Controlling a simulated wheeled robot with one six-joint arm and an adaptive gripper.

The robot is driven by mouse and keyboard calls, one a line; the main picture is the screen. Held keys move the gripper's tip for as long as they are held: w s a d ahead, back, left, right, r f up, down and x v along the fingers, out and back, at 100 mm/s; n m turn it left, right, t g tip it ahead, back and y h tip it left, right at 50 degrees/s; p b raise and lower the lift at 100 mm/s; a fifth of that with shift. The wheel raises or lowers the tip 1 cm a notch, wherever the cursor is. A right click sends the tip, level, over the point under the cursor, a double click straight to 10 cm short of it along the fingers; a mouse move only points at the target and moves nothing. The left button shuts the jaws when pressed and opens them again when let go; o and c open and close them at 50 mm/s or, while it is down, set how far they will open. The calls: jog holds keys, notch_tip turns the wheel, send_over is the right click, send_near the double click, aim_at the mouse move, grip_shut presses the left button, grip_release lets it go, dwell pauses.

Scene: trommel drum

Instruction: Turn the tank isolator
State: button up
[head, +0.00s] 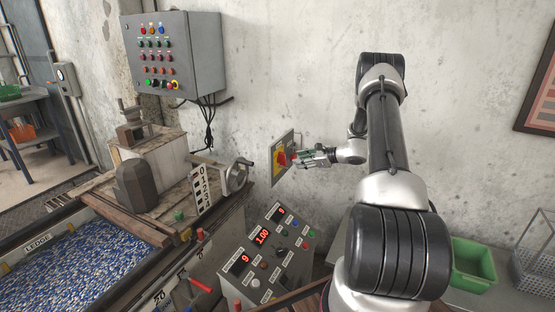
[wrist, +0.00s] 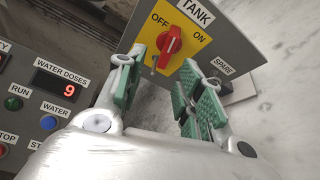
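The tank isolator is a red rotary handle (wrist: 172,44) on a yellow plate marked OFF and ON, under a TANK label (wrist: 196,12). The handle stands roughly along the plate's upright, between the two words. In the head view the isolator (head: 282,159) is on a grey panel on the wall. My gripper (wrist: 164,66) is open, its green-padded fingers apart and nothing between the pads. It faces the plate, with the handle just beyond the fingertips and in the gap between them. In the head view my gripper (head: 303,158) is just right of the handle; contact cannot be told.
A control console (head: 268,255) with red digits and buttons stands below. A grey button box (head: 172,55) with hanging cables is on the wall. A green bin (head: 472,262) stands at lower right. A SPARE label (wrist: 223,66) is beside the isolator.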

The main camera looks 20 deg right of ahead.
aim_at(285, 159)
jog(key=shift+m, duration=0.3)
jog(key=x, duration=0.5)
jog(key=r+x, duration=0.1)
jog(key=x, duration=0.2)
jog(key=shift+w+d, duration=0.2)
jog(key=shift+w, duration=0.2)
grip_shut()
